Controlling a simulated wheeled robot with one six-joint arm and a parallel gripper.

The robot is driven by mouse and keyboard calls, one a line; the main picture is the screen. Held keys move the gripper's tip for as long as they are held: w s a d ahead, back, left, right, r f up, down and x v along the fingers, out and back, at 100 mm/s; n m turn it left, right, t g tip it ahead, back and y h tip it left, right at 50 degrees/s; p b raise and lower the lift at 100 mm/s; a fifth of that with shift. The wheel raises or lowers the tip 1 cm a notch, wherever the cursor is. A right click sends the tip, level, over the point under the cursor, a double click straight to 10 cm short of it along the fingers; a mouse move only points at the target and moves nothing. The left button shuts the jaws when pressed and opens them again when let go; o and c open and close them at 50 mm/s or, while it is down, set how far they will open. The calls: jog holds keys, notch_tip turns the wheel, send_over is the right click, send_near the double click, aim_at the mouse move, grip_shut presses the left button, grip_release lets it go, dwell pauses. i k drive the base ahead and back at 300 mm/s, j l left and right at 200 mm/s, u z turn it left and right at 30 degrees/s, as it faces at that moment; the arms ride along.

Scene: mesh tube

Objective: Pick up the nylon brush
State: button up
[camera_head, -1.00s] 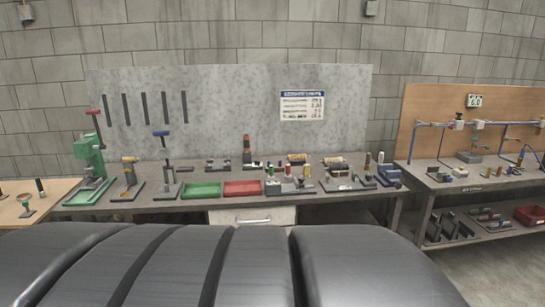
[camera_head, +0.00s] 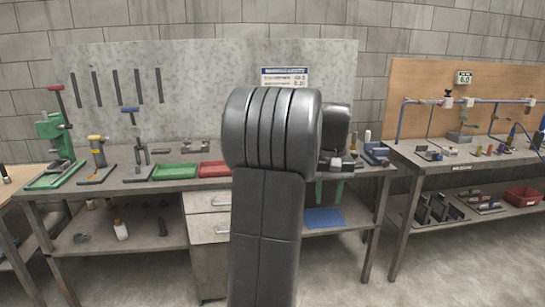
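I cannot make out a nylon brush for certain. My dark grey arm stands upright in the middle of the view and hides the centre of the main workbench (camera_head: 130,190), where many small tools and cylinders were visible before. My gripper cannot be made out; it appears hidden behind my arm. A few small items (camera_head: 375,152) still show on the bench to the right of my arm, too small to name.
A green press (camera_head: 55,140) and stands are at the bench's left. A green tray (camera_head: 167,172) and a red tray (camera_head: 214,169) lie left of my arm. Drawers (camera_head: 208,228) are below. A second bench (camera_head: 455,165) stands right, with a red bin (camera_head: 525,196) on its lower shelf.

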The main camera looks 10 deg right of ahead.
aim_at(367, 134)
jog(key=i+l+u, duration=0.1)
jog(key=i+l, duration=0.2)
jog(key=l, duration=0.25)
jog(key=i+l+u, duration=0.1)
jog(key=i+l, duration=0.2)
jog(key=l, duration=0.25)
jog(key=i+l+u, duration=0.15)
jog(key=i+l, duration=0.15)
jog(key=l, duration=0.3)
jog(key=i+l+u, duration=0.1)
jog(key=l, duration=0.5)
jog(key=i+l+u, duration=0.1)
jog(key=i+l, duration=0.25)
jog(key=l, duration=0.25)
jog(key=i+l+u, duration=0.1)
jog(key=l, duration=0.55)
jog(key=i+l+u, duration=0.15)
jog(key=l, duration=0.55)
jog(key=i+l+u, duration=0.1)
jog(key=i+l, duration=0.15)
jog(key=l, duration=0.4)
